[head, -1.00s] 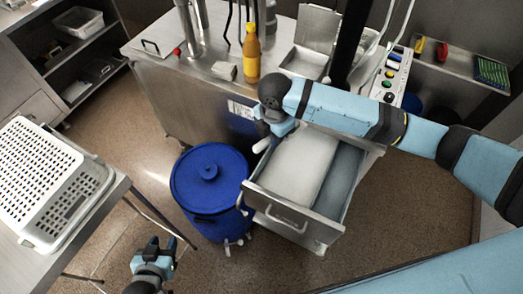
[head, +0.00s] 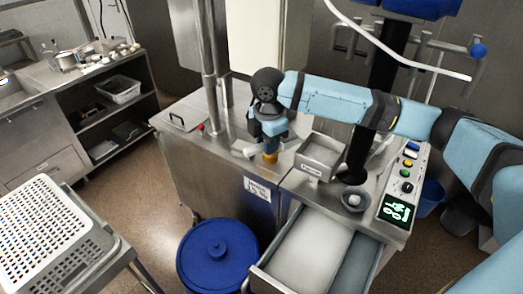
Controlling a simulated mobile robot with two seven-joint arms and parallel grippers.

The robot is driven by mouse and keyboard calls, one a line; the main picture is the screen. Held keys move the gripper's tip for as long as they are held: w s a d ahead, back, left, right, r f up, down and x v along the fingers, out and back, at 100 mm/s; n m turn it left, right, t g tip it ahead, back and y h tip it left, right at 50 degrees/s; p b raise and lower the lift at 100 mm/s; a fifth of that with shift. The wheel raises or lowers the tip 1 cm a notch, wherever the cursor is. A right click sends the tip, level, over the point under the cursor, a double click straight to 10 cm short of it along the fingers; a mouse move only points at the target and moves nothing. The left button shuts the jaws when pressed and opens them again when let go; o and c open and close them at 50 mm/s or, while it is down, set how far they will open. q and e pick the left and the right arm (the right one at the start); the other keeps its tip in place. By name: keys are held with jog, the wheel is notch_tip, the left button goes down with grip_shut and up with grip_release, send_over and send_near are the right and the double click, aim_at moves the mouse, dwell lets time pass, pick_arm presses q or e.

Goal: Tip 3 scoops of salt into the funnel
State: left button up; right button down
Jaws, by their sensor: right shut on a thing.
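My right gripper (head: 270,138) points down over the steel counter and is shut on the orange bottle (head: 270,157). Only the lower part of the bottle shows; the gripper hides the rest. An open steel drawer (head: 257,275) at the bottom holds a broad pale white mass (head: 312,254) that may be salt. A small round grey cup (head: 353,199) with something pale inside stands on the right counter; I cannot tell whether it is the funnel. I cannot make out a scoop. My left gripper is out of view.
A pale block (head: 243,148) lies just left of the bottle. A steel bin (head: 319,157) stands right of it, and a lit control panel (head: 398,190) farther right. A blue lidded barrel (head: 217,255) stands left of the drawer. A white perforated basket (head: 42,226) is at lower left.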

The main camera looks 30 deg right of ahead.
jog(key=d, duration=0.3)
jog(key=d+f, duration=0.1)
jog(key=d, duration=0.3)
jog(key=d+f, duration=0.1)
jog(key=d, duration=0.2)
jog(key=shift+w+d, duration=0.35)
jog(key=shift+w, duration=0.05)
jog(key=shift+d+r+y, duration=0.25)
jog(key=shift+r+y, duration=0.35)
jog(key=shift+y, duration=0.25)
jog(key=shift+d+r+y, duration=0.25)
jog(key=shift+r+y, duration=0.35)
jog(key=shift+y, duration=0.25)
jog(key=shift+w+d+r+y, duration=0.1)
jog(key=shift+d+r+y, duration=0.65)
jog(key=shift+r+y, duration=0.35)
jog(key=shift+f, duration=0.15)
jog(key=shift+d+r+g+y, duration=0.3)
jog(key=shift+d+r+y, duration=0.55)
jog(key=shift+y, duration=0.35)
